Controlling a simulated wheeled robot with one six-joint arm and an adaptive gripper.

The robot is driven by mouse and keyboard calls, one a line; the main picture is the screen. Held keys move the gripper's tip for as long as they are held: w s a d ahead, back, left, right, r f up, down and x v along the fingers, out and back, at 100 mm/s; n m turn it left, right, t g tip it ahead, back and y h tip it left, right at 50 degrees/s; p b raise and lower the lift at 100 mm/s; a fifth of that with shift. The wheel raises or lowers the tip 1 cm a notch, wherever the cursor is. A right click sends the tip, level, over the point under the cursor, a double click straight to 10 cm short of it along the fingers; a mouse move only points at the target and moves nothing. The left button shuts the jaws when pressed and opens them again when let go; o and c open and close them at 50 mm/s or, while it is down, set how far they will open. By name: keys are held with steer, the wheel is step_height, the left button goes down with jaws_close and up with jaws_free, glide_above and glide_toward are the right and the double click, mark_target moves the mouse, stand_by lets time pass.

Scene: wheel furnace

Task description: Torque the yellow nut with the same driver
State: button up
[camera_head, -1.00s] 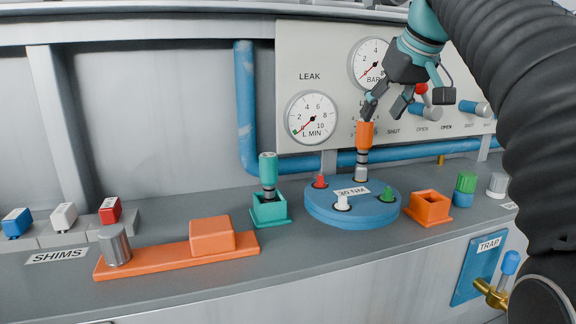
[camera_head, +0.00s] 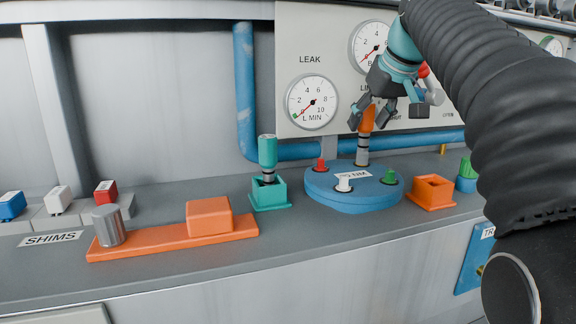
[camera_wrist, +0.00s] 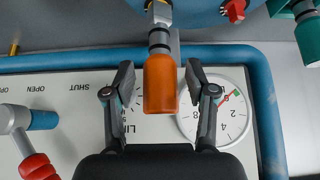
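The orange-handled driver (camera_head: 367,120) stands upright on the back post of the round blue disc (camera_head: 352,198). In the wrist view, the driver handle (camera_wrist: 160,85) lies between my fingers, and a small yellowish piece (camera_wrist: 160,12) shows at its far tip; the yellow nut is otherwise hidden. My gripper (camera_head: 372,124) is open around the upper handle, with a visible gap on each side in the wrist view (camera_wrist: 160,82). The disc also carries a red nut (camera_head: 320,164), a white nut (camera_head: 344,184) and a green nut (camera_head: 389,176).
A teal driver (camera_head: 267,152) stands in a teal holder (camera_head: 269,194) left of the disc. An empty orange holder (camera_head: 431,191) is to its right. An orange plate (camera_head: 150,242) lies at the left front. A gauge panel (camera_head: 335,80) and blue pipe (camera_head: 300,151) are close behind.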

jaws_close()
steer(key=c, duration=0.7)
jaws_free()
jaws_close()
steer(key=shift+r+p, duration=0.85)
steer(key=shift+p, duration=0.1)
steer(key=shift+r+p, duration=1.2)
steer(key=shift+p, duration=0.05)
steer(key=shift+r, duration=2.3)
